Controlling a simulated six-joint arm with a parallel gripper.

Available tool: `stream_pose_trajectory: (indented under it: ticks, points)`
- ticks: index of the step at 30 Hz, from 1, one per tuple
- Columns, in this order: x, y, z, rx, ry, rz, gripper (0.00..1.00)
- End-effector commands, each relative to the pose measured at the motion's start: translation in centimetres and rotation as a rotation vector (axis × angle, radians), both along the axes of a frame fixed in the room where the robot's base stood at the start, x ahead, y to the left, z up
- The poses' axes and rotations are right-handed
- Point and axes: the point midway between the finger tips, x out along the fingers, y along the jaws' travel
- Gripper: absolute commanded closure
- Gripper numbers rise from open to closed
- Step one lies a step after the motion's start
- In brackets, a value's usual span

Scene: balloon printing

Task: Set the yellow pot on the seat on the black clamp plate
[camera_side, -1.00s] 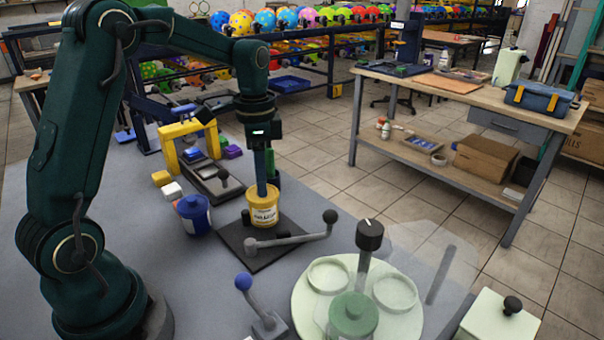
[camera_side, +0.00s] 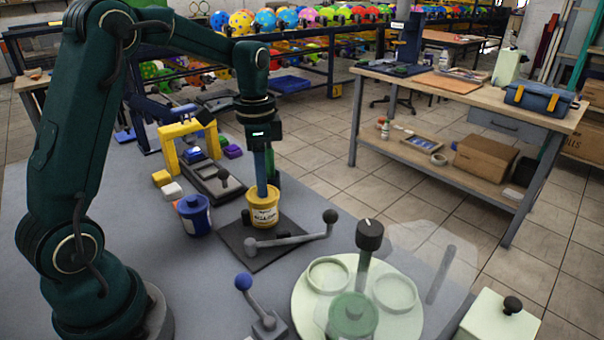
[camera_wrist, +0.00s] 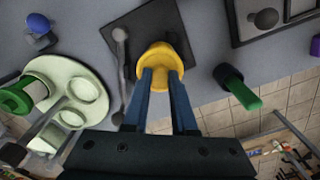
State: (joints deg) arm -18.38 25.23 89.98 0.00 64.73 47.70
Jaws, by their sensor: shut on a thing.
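The yellow pot (camera_side: 265,208), with a white label, is between the blue fingers of my gripper (camera_side: 262,188), which is shut on it. The pot stands about upright over the black clamp plate (camera_side: 262,255). Its base looks at or very near the plate; I cannot tell whether they touch. In the wrist view the pot (camera_wrist: 172,51) sits between the fingertips (camera_wrist: 165,75), with the plate (camera_wrist: 150,22) beyond it. The pot hides the seat. A grey clamp lever (camera_side: 290,239) crosses the plate beside the pot.
A blue pot (camera_side: 194,215) stands left of the plate. A dark tray with a knob (camera_side: 215,182) and a yellow arch (camera_side: 190,130) are behind. A pale green turntable (camera_side: 303,300) and blue-knobbed lever (camera_side: 244,282) are in front. A green cylinder (camera_wrist: 238,88) shows in the wrist view.

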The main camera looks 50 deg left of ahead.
Motion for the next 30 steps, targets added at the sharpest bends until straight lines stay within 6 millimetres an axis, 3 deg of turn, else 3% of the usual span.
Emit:
stream_pose_trajectory:
  ticks: [30]
  points:
    - [0.0, 0.0, -1.4, 0.000, 0.001, 0.000, 0.93]
